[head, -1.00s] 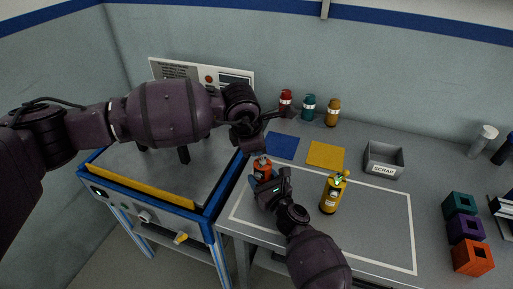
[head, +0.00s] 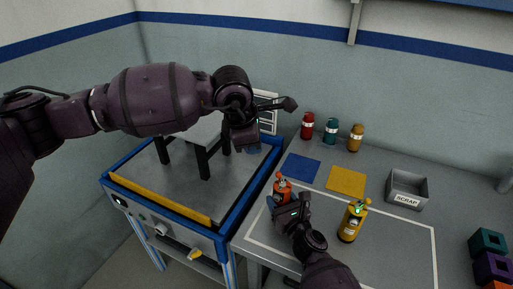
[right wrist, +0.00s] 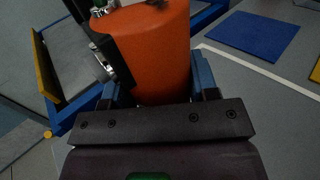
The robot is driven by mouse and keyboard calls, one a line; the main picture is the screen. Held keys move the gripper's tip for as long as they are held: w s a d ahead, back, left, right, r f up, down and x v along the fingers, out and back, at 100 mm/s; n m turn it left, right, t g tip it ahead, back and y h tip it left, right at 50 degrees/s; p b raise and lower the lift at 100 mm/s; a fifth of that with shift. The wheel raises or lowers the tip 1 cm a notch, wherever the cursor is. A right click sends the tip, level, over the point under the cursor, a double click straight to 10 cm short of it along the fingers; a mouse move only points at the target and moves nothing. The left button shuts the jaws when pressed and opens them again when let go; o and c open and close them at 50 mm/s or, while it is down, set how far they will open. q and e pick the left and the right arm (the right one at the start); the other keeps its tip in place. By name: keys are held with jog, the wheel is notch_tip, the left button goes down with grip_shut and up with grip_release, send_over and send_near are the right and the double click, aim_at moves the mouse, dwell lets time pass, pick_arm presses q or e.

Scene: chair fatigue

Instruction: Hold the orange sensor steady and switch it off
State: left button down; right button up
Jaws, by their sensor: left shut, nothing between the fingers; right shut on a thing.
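The orange sensor (head: 283,187) stands upright near the left end of the white-outlined area on the grey bench. My right gripper (head: 281,199) is shut around its body. In the right wrist view the orange cylinder (right wrist: 160,50) fills the space between the blue fingers, with a dark bracket and metal fitting on its left side. Its top is mostly cut off there, and I cannot tell the switch's state. My left gripper (head: 252,148) is shut and empty, up and left of the sensor and apart from it, by the test stand's back right corner.
A yellow sensor (head: 352,222) with a green light stands to the right. Blue (head: 301,168) and yellow (head: 346,180) mats, a scrap bin (head: 408,190) and several bottles (head: 331,130) lie behind. The blue-framed test stand (head: 160,205) is at left.

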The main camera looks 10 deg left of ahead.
jog(key=o, duration=1.1)
